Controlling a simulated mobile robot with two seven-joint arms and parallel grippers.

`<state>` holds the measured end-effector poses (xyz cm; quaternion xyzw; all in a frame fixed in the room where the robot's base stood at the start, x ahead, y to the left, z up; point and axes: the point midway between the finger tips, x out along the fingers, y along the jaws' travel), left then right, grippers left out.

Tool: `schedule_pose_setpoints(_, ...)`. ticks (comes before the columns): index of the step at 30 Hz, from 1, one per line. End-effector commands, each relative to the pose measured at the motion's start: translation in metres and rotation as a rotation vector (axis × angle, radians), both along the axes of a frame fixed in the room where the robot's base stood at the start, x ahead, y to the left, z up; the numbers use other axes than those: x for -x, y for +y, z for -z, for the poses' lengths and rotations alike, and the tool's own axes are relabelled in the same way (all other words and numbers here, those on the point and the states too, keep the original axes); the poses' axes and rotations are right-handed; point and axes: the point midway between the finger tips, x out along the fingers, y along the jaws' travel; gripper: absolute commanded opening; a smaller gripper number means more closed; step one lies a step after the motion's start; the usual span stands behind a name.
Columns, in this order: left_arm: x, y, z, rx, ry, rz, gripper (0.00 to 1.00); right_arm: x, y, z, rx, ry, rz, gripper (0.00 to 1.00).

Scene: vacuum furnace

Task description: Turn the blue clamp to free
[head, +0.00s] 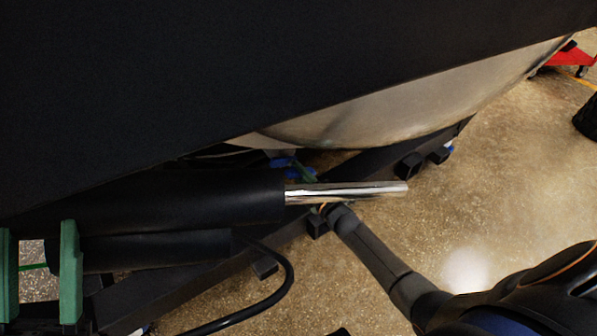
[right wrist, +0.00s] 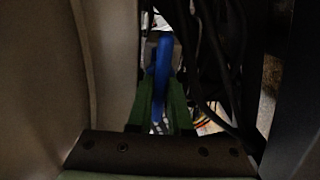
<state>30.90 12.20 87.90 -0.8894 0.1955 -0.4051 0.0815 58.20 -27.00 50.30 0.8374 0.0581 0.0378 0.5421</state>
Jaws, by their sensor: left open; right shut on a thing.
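The blue clamp (head: 283,162) shows as a small blue patch low under the furnace's rounded metal body, mostly hidden. In the right wrist view, the clamp's blue handle (right wrist: 163,58) stands upright between the green fingers of my right gripper (right wrist: 163,98), which is shut on it. In the head view only a bit of green from my right gripper (head: 308,174) shows beside the blue, behind a shiny rod. My left gripper (head: 40,270) is open and empty at the lower left, its two green fingers wide apart, away from the clamp.
A large black panel fills the top of the head view above the rounded metal body (head: 390,105). A shiny rod (head: 345,192) crosses in front of the clamp area. Dark cables (right wrist: 212,60) hang close to the right gripper.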

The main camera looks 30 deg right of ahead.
Motion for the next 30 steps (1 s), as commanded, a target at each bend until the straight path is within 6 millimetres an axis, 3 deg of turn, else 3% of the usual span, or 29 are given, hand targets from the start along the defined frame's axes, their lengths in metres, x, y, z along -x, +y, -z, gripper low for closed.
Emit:
schedule_pose_setpoints(5, 0.0, 0.0, 0.0, 0.0, -0.001, 0.0, 0.5, 0.0, 0.0, 0.001, 0.004, 0.001, -0.001, 0.0)
schedule_pose_setpoints(6, 0.0, 0.0, 0.0, 0.0, -0.001, 0.0, 0.5, 0.0, 0.0, 0.001, 0.004, 0.001, -0.001, 0.21)
schedule_pose_setpoints(13, 0.0, 0.0, -0.001, 0.001, -0.002, 0.0, 0.5, 0.0, 0.0, 0.0, 0.002, 0.001, 0.0, 0.47)
schedule_pose_setpoints(23, 0.0, 0.001, -0.004, 0.006, -0.004, -0.004, 0.5, 0.004, -0.001, 0.0, 0.001, 0.002, -0.001, 0.47)
schedule_pose_setpoints(30, 0.001, 0.001, -0.022, -0.005, -0.02, -0.015, 0.5, 0.041, -0.006, -0.002, 0.001, 0.005, 0.0, 0.47)
